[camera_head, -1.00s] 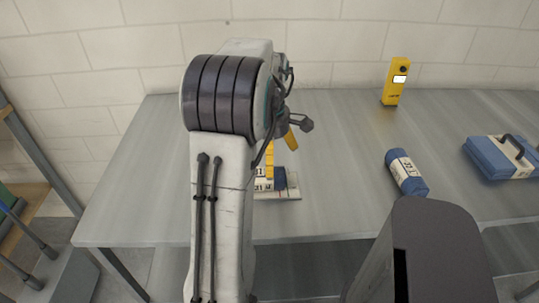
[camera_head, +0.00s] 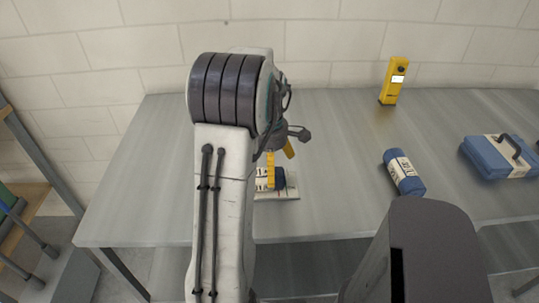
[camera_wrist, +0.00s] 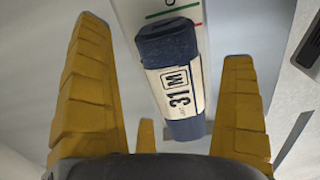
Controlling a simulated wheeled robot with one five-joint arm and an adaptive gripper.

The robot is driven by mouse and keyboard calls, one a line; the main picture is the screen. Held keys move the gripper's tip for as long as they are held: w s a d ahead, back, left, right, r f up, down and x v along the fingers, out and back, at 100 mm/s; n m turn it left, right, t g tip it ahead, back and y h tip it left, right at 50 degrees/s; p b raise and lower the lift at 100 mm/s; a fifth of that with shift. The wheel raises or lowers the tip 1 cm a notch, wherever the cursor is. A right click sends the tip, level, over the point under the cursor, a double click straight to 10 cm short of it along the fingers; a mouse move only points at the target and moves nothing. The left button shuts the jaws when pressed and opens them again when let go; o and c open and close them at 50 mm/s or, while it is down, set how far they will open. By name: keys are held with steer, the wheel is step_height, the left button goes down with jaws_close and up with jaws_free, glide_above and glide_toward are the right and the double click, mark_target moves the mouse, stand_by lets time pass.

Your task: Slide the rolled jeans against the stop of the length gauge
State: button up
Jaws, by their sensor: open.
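The rolled jeans (camera_head: 279,179), dark blue with a white band, lie on the pale length gauge (camera_head: 291,194), partly hidden by my arm and gripper. In the wrist view the roll (camera_wrist: 166,47) shows a "31 M" band and lies on the white gauge plate (camera_wrist: 130,12), which has green and red lines. My gripper (camera_head: 280,168) is open at the roll. In the wrist view its yellow fingers (camera_wrist: 163,42) stand on either side, with visible gaps to the roll. I cannot make out the gauge's stop.
Another blue roll (camera_head: 404,172) lies on the grey table (camera_head: 340,170) to the right. A blue bundle with a dark handle (camera_head: 497,157) is farther right. A yellow device (camera_head: 393,80) stands at the back. The table between gauge and second roll is clear.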

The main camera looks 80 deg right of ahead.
steer(key=shift+f, duration=2)
steer(key=shift+c, duration=0.2)
steer(key=c, duration=1.1)
steer(key=shift+w, duration=0.2)
